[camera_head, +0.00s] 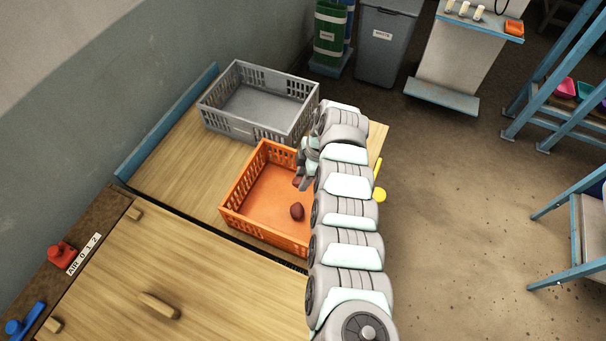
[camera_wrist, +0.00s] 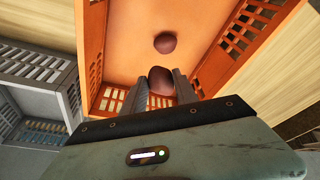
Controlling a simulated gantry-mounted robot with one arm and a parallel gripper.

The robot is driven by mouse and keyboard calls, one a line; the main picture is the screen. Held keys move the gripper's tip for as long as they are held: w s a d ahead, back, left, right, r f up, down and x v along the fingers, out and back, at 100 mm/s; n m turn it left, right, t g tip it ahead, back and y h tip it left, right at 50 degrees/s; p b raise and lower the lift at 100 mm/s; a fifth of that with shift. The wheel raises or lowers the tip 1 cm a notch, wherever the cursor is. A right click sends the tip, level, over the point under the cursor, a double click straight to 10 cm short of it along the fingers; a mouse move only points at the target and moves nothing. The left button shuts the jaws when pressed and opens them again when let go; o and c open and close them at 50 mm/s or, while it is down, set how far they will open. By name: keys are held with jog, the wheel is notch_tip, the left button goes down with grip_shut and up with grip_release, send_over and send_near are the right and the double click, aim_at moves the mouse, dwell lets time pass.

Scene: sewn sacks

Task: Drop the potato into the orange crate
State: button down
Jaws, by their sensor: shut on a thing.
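The orange crate (camera_head: 232,196) stands on the wooden bench, and its floor and slotted walls fill the top of the wrist view (camera_wrist: 95,40). My gripper (camera_head: 303,181) is over the crate's right part. In the wrist view its two fingers (camera_wrist: 160,82) are shut on a dark reddish-brown potato (camera_wrist: 161,76). A second reddish-brown potato (camera_head: 297,212) lies on the crate floor, apart from the held one; it also shows in the wrist view (camera_wrist: 165,43). My arm hides the crate's right side in the head view.
A grey crate (camera_head: 216,106) stands empty behind the orange one. A wooden bench (camera_head: 175,165) carries both crates. A yellow thing (camera_head: 379,195) shows just right of my arm. The crate floor left of the loose potato is clear.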

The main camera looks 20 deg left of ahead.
jog(key=shift+f+b, duration=0.9)
jog(key=shift+f, duration=0.9)
jog(key=c, duration=0.9)
grip_release()
jog(key=b+v, duration=0.1)
jog(key=v, duration=1)
jog(key=shift+w+f, duration=0.1)
